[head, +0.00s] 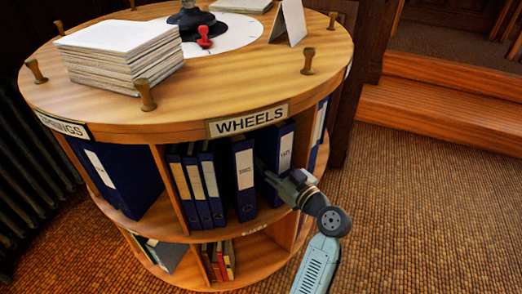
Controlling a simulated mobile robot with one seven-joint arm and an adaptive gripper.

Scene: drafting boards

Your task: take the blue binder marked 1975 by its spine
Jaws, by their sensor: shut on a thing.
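Several blue binders with white spine labels stand upright on the upper shelf of a round wooden case, under the WHEELS sign. My gripper (263,174) reaches in from the lower right and is shut on the blue binder (273,158) right of the middle one. This binder stands out a little from the shelf. Its label (286,151) carries small dark print that I cannot read for certain. The jaws and wrist hide its lower part. Another blue binder (243,207) with a white label stands just left of the jaws.
Thinner blue binders (197,188) stand farther left, past them a wooden divider (172,180). More binders (319,125) stand at right. The round top (190,118) overhangs the shelf and bears papers, pegs and a red stamp. Carpet (430,190) is clear at right.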

